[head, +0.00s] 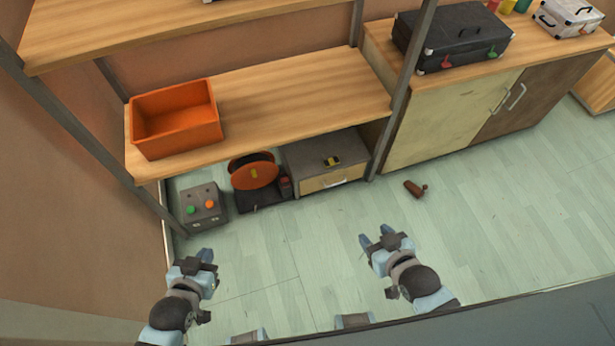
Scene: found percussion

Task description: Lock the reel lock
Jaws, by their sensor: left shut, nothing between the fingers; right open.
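An orange reel (254,173) on a dark base (262,198) stands on the floor under the shelf. A small dark block with a reddish top (286,187) sits at the right side of the reel's base; I cannot tell whether it is the reel lock, or its state. My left gripper (207,257) is shut and empty, in front of and below the grey control box. My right gripper (376,236) is open and empty, to the right of the reel and in front of the drawer box. Both are apart from the reel.
A grey box with green and orange buttons (203,207) stands left of the reel. A drawer box (327,160) stands right of it. An orange bin (176,118) is on the shelf (290,95) above. A brown object (414,189) lies on the floor. The floor between is clear.

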